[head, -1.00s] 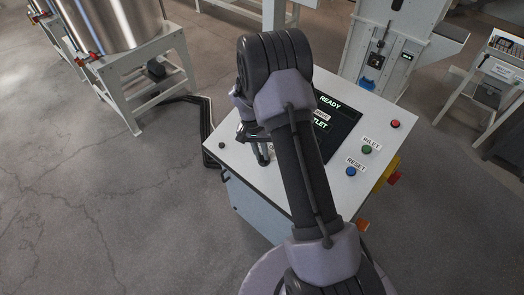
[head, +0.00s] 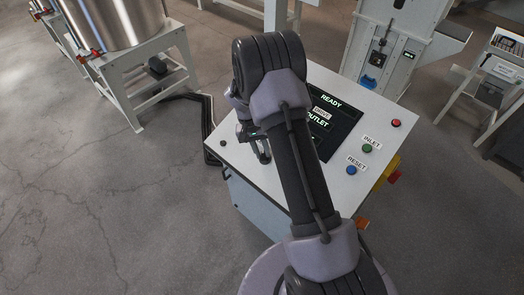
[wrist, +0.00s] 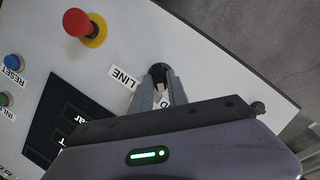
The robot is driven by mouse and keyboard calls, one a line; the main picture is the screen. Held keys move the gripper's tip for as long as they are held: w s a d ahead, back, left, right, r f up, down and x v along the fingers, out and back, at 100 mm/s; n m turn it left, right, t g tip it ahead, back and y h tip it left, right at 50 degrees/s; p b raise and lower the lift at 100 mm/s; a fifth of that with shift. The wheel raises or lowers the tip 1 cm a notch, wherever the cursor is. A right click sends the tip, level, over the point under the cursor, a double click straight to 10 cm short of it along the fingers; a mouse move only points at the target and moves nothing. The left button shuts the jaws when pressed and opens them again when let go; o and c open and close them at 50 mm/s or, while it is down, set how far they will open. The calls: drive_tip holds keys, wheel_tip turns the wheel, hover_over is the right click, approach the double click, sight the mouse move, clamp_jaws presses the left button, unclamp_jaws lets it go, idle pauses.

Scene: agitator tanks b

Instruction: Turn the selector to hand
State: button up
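A small dark knob (wrist: 158,70), apparently the selector, sits on the white panel beside a LINE label (wrist: 123,77). My gripper (wrist: 160,84) is over the panel, its two grey fingertips close on either side of the knob. The fingers are apart, with white panel showing between them. I cannot tell whether the tips press on the knob. A second label between the fingers is mostly hidden, and the knob's pointing direction is not readable. In the head view my gripper (head: 262,152) is low over the panel's left part, and my arm hides the knob.
The console (head: 225,157) has a screen reading READY and OUTLET (head: 328,117), a green INLET button (head: 367,148), a blue RESET button (head: 351,170) and a red button (head: 396,123). A red emergency stop (wrist: 77,23) on yellow stands near the fingers. A steel tank (head: 120,20) stands at upper left.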

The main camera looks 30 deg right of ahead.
drive_tip(key=shift+o, duration=1.1)
drive_tip(key=p+v, duration=0.4)
drive_tip(key=v, duration=1.3)
drive_tip(key=shift+a+r, duration=0.2)
drive_tip(key=shift+w, duration=0.15)
